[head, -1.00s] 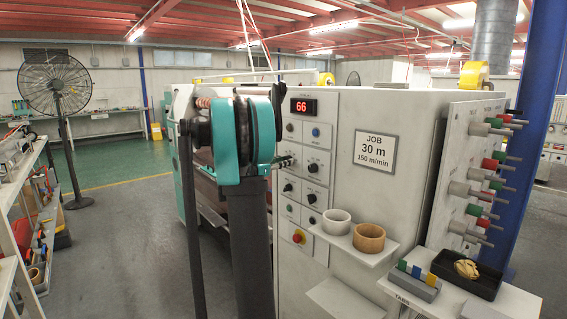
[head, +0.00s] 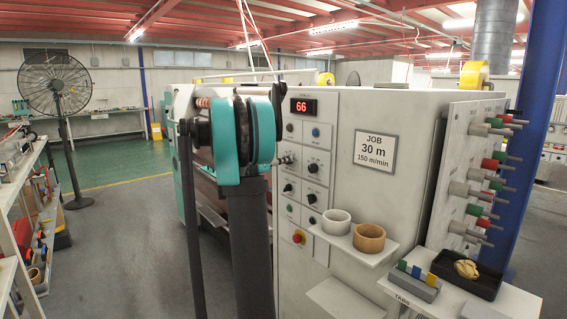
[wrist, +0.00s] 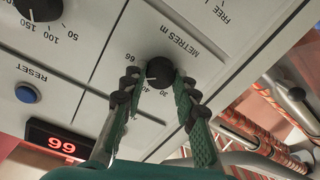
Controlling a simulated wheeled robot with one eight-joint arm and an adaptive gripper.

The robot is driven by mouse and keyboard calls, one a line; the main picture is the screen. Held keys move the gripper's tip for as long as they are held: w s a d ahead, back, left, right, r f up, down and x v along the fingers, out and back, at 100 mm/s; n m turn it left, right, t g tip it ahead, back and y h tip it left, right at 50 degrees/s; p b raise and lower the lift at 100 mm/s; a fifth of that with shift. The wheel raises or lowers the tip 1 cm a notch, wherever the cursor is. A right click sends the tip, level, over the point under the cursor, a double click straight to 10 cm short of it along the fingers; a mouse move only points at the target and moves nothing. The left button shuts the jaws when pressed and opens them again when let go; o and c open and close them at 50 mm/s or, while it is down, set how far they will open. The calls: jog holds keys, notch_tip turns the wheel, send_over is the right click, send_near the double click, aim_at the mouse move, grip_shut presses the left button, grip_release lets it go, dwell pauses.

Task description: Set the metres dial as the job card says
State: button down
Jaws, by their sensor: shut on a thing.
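The job card (head: 375,152) on the machine's side reads "JOB 30 m, 150 m/min". My gripper (wrist: 156,88) is shut on the metres dial, one finger on each side. In the head view my gripper (head: 286,158) is at the panel, mostly hidden by my arm. The red display (head: 302,106) reads 66.
Another dial (wrist: 40,8) and the blue reset button (wrist: 27,93) are close by on the panel. A shelf (head: 338,243) with two rings sticks out at lower right. An emergency stop (head: 298,237) is below the dials.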

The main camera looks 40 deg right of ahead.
jog(key=shift+w+f+n+g, duration=0.1)
jog(key=shift+n+g, duration=0.2)
jog(key=shift+n, duration=4.05)
jog(key=shift+w+n+g, duration=0.1)
jog(key=shift+n+g, duration=0.2)
jog(key=shift+n, duration=4.05)
jog(key=c, duration=1.2)
grip_release()
jog(key=shift+o, duration=0.2)
jog(key=a, duration=1.2)
jog(key=shift+s+r, duration=0.3)
